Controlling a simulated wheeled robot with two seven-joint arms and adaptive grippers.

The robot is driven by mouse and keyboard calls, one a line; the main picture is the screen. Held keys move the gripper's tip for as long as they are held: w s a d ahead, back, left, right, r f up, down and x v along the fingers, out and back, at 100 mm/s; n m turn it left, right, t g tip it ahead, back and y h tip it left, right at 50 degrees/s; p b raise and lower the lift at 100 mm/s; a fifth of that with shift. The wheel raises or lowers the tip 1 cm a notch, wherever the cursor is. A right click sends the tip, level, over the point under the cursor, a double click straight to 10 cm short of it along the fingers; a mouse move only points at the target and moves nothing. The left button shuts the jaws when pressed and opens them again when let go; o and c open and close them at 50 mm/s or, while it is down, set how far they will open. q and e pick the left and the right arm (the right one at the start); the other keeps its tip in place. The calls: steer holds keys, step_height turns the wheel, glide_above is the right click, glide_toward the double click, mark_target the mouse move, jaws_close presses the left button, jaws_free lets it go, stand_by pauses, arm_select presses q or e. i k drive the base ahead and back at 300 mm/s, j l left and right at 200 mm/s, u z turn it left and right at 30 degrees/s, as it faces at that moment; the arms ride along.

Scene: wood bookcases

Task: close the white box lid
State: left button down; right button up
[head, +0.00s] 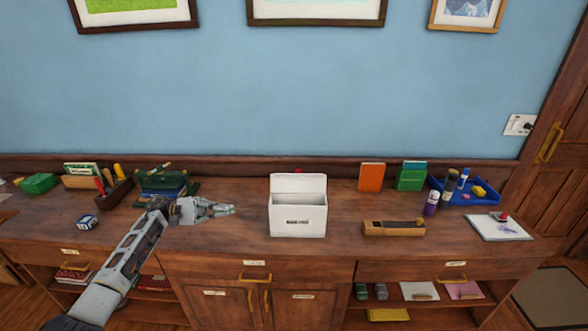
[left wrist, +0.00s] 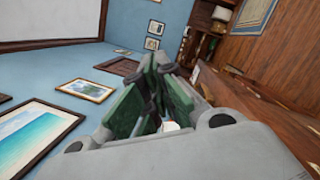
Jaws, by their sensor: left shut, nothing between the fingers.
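The white box (head: 298,217) stands upright near the middle of the wooden cabinet top, with a dark label on its front. Its lid (head: 298,184) is open and stands up at the back of the box. My left gripper (head: 232,210) is shut and empty, to the left of the box and apart from it, with its fingertips pointing right towards it. In the left wrist view the closed fingers (left wrist: 168,85) fill the middle, and a small white patch shows below them. My right gripper is in neither view.
The wooden cabinet top (head: 345,205) is clear close around the box. To the right are a wooden block (head: 393,229), an orange book (head: 371,177), a purple bottle (head: 431,203) and a blue tray (head: 484,199). A dark green crate (head: 160,185) stands behind my left arm.

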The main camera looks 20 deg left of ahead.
mark_target(296, 182)
steer(key=i, duration=1.4)
